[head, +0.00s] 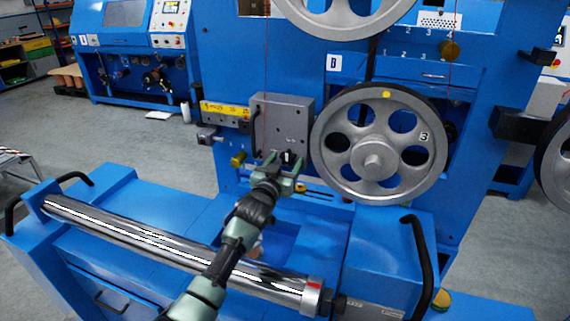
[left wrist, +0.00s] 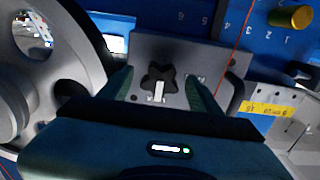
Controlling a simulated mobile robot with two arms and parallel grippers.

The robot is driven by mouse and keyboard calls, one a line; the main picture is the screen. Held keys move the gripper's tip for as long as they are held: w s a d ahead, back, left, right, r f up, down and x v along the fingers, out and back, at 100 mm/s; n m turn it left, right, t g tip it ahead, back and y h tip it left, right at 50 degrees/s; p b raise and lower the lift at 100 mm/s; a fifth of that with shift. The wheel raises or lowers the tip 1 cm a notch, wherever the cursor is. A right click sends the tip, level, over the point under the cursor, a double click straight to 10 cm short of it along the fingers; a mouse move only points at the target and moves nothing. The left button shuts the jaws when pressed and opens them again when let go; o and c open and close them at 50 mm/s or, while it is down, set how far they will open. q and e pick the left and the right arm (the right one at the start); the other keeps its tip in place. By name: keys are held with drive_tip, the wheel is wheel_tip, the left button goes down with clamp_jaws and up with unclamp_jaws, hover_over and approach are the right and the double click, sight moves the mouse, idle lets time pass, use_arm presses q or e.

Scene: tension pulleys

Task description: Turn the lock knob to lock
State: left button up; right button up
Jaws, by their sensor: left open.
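The lock knob (left wrist: 155,84) is black and star-shaped with a white pointer mark, on a grey metal plate (left wrist: 150,47) in the left wrist view. In the head view the knob (head: 287,157) is a small dark shape low on the grey block (head: 282,115), left of the large pulley wheel. My left gripper (head: 286,160) is open, with one green finger on each side of the knob. In the left wrist view the fingers of this gripper (left wrist: 160,76) stand apart from the knob, with gaps on both sides. My right gripper is not in view.
A large spoked wheel (head: 327,142) stands close to the right of the block. A black handle (head: 255,134) and a yellow label strip (head: 222,109) are on its left. A shiny roller (head: 150,243) lies below, under my left arm. A brass knob (head: 238,160) sits nearby.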

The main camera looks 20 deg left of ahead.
use_arm(q)
drive_tip(key=s+b, duration=0.1)
drive_tip(key=s, duration=0.6)
drive_tip(key=shift+s+a, duration=0.15)
drive_tip(key=shift+s, duration=0.25)
drive_tip(key=shift+f, duration=0.15)
